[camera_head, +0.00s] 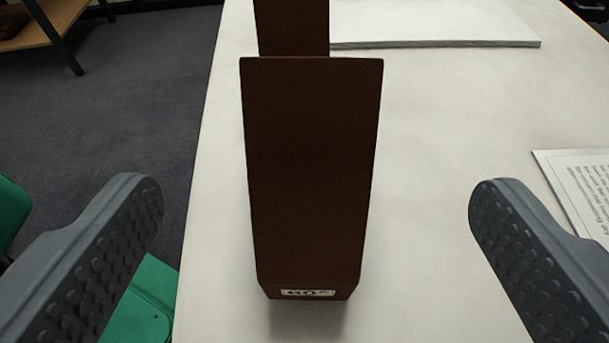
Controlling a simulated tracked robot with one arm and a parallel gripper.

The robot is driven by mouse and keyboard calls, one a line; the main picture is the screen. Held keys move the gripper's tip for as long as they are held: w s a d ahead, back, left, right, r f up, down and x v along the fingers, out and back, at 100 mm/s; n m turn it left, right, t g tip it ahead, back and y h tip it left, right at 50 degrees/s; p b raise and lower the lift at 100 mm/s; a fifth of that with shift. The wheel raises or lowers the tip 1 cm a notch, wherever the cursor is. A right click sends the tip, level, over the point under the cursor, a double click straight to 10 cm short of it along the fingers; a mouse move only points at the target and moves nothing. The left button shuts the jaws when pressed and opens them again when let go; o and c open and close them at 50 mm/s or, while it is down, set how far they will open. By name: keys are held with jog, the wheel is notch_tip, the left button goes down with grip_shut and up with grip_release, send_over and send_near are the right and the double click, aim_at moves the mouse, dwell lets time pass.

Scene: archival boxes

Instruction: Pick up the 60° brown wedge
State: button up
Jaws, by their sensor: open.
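The brown wedge (311,170) stands on the white table in the middle of the view. A small white label on its near lower end reads what looks like 60°, partly blurred. My gripper (315,200) is open, with one grey studded finger at the left and one at the right. The wedge shows between the two fingers, with a wide gap on each side, and neither finger touches it. Another dark brown piece (292,26) shows directly behind the wedge; its lower part is hidden.
The white table (430,130) is bare right of the wedge. A white stack of paper (435,24) lies at the back, and a printed sheet (585,190) at the right. The table's left edge is close to the wedge. Green objects (145,300) show below left, on or above the grey floor.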

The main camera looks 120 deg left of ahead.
aim_at(315, 111)
jog(key=b+x, duration=0.1)
jog(key=x, duration=0.5)
jog(key=shift+a+f, duration=0.15)
jog(key=shift+a, duration=0.1)
jog(key=shift+b+x, duration=0.55)
jog(key=shift+x, duration=2.5)
jog(key=shift+s+r, duration=0.1)
jog(key=shift+r, duration=0.1)
jog(key=c, duration=1.3)
